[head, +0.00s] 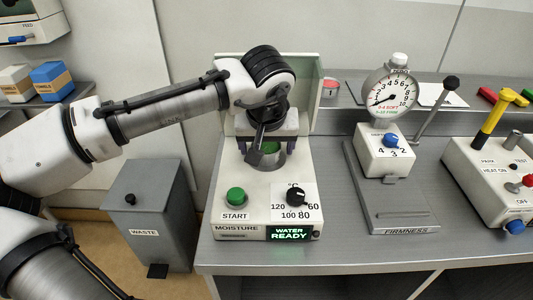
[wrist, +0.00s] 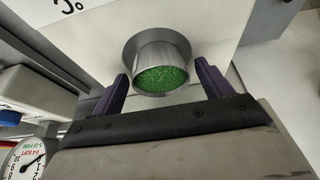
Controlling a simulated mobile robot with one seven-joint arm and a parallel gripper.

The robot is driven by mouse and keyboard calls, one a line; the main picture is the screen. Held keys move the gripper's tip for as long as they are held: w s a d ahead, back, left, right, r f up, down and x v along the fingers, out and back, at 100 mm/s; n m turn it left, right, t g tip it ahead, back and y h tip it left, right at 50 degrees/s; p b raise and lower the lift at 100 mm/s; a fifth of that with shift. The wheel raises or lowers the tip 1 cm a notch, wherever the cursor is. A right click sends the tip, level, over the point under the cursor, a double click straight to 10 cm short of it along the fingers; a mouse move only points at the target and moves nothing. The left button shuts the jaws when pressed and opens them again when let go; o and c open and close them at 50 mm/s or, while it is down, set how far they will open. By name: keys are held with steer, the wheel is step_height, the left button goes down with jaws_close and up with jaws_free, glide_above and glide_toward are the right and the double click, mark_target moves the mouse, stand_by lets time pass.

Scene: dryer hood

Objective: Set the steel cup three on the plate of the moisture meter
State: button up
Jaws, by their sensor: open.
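A steel cup (wrist: 167,53) holding green grains stands upright on the round grey plate (wrist: 132,48) of the moisture meter (head: 228,216). No number shows on the cup, so I cannot tell if it is cup three. In the head view the cup (head: 266,161) is partly hidden by my arm. My gripper (head: 267,149) is open above the meter, its purple fingers on either side of the cup. In the wrist view a gap shows between each finger and the cup. The meter's display (head: 289,233) reads WATER READY.
A waste bin (head: 150,215) stands at the left. Bare counter (head: 330,215) lies between meter and tester.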

mark_target(267, 145)
steer(key=v, duration=0.4)
steer(key=shift+s+r+b, duration=0.15)
steer(key=shift+r+b, duration=0.2)
steer(key=shift+r, duration=0.05)
steer(key=s+b, duration=0.1)
steer(key=s, duration=1.1)
steer(key=shift+s+r+b, duration=0.1)
steer(key=shift+b, duration=0.3)
